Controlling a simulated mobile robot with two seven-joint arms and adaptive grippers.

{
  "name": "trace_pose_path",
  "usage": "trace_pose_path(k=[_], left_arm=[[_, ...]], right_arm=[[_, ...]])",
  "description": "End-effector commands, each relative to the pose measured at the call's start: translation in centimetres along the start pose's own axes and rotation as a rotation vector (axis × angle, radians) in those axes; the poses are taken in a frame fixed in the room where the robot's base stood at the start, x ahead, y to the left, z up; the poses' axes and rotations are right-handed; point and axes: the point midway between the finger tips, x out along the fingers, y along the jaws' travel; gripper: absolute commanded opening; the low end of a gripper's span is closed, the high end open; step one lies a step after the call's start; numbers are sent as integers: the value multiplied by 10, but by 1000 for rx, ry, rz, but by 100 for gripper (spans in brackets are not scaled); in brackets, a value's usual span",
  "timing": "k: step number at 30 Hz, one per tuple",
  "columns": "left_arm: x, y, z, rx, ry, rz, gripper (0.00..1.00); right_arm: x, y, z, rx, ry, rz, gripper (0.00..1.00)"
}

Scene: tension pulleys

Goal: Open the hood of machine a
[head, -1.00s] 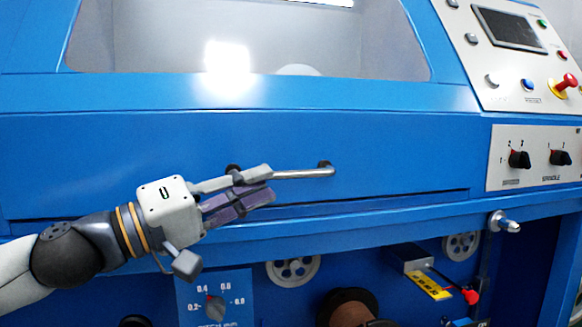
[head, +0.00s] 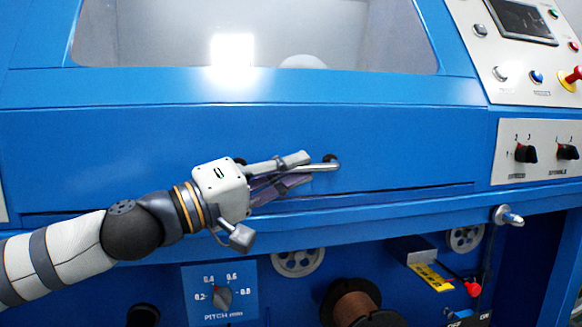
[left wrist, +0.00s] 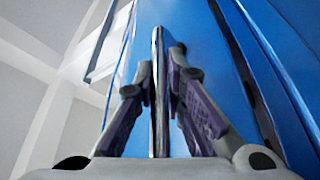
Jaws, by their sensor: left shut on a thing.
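The hood of the machine is a blue panel (head: 100,140) with a wide window above; it looks closed, with a dark seam along its lower edge. A metal bar handle (head: 326,166) is fixed to its lower front. My left gripper (head: 303,170) is shut on the handle, with one finger above the bar and one below it. In the left wrist view, the handle bar (left wrist: 160,95) runs between the two fingers (left wrist: 161,75). The gripper hides much of the handle's left part. My right gripper is not in view.
A control panel with a screen (head: 522,20) and a switch plate with black knobs (head: 526,153) are at the right. A silver knob (head: 508,216) sticks out below. Under the hood are a pitch dial (head: 222,297), a pulley (head: 298,262) and a copper-coloured spool (head: 352,306).

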Motion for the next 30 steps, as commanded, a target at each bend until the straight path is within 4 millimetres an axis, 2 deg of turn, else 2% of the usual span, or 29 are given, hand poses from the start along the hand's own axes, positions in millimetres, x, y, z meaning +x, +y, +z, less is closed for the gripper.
trace_pose_path(k=[5, 8, 15, 21, 25, 30], left_arm=[[-4, 36, 9, -34, -9, -8, 0], [-7, 70, 17, -74, -11, -23, 0], [-18, 173, 37, -202, -9, -73, 0], [-24, 250, 49, -192, -7, -66, 0], [-26, 288, 52, -195, -5, -70, 0], [-26, 323, 52, -204, -5, -78, 0]], right_arm=[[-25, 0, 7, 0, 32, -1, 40], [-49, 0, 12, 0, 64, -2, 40], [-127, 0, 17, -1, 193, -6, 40], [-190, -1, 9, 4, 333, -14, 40], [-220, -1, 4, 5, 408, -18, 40], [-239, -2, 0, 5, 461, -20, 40]])
